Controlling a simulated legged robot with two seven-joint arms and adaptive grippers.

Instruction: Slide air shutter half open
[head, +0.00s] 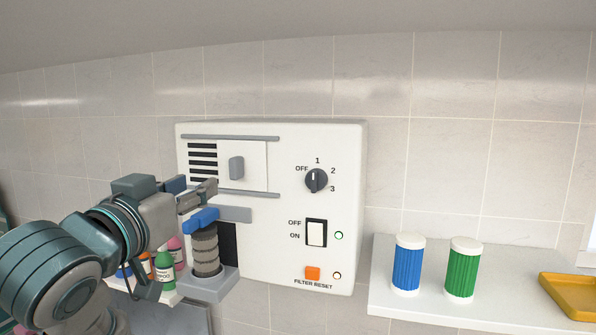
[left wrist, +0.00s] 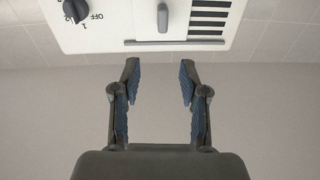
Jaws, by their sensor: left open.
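The air shutter is a white sliding plate (head: 256,158) with an upright grey knob (head: 236,168), set between two grey rails at the upper left of the white wall unit (head: 275,240). Dark vent slots (head: 202,152) show uncovered left of the plate. The wrist view is upside down: the knob (left wrist: 163,18) shows at the top edge, with the slots (left wrist: 208,20) to its right. My left gripper (head: 206,196) is in front of the unit, below and left of the knob. Its fingers (left wrist: 160,82) are apart, with nothing between them and clear of the knob. My right gripper is out of view.
The unit also has a rotary dial (head: 316,180), a rocker switch (head: 316,232) and an orange button (head: 312,273). A grey-brown ribbed cylinder (head: 206,252) stands in a holder below my gripper. Blue (head: 407,265) and green (head: 463,268) cylinders and a yellow tray (head: 570,297) are right.

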